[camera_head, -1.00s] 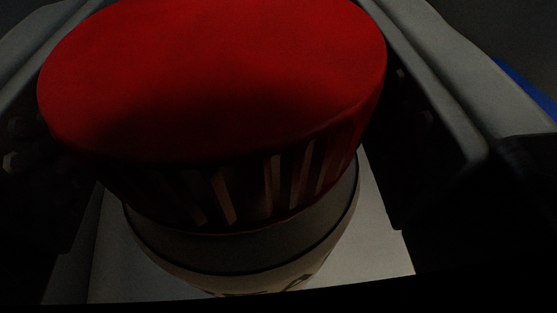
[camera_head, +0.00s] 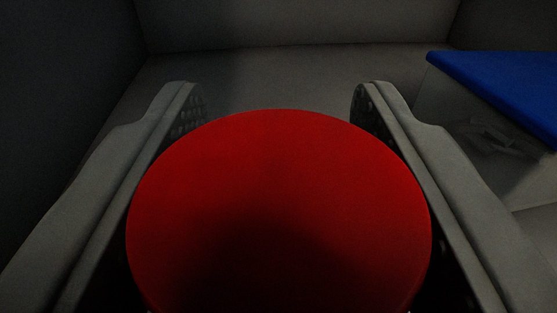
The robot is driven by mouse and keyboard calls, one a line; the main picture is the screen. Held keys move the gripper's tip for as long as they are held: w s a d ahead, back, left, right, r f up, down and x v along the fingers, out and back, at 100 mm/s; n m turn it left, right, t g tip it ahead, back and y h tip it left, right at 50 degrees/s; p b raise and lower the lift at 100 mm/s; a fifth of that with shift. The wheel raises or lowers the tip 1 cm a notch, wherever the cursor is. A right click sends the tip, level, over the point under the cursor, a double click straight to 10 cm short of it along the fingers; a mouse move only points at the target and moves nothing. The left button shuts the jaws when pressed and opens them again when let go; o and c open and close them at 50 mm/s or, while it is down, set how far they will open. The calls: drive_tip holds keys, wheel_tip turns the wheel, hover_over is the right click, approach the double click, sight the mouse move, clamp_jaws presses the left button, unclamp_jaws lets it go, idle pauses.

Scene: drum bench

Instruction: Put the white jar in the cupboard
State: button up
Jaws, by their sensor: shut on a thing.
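A jar with a round red lid (camera_head: 280,205) fills the lower middle of the view. Only its lid shows now; the body below is hidden under it. My gripper (camera_head: 278,110) has one grey finger on each side of the lid and is shut on the jar. Around and beyond it is a dim grey enclosed space, which looks like the inside of the cupboard (camera_head: 290,70), with a floor, a back wall and side walls. Whether the jar touches the floor cannot be told.
A pale box-like container with a blue lid (camera_head: 505,85) stands at the right, beside my right finger. The floor behind the jar and to the left looks clear. A dark wall (camera_head: 75,80) rises on the left.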

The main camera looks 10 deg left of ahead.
drive_tip(key=o, duration=1.1)
drive_tip(key=shift+f, duration=0.1)
drive_tip(key=shift+s+d, duration=0.1)
drive_tip(key=shift+s, duration=0.25)
drive_tip(key=v, duration=1.1)
drive_tip(key=shift+s+d, duration=0.1)
drive_tip(key=shift+s, duration=0.05)
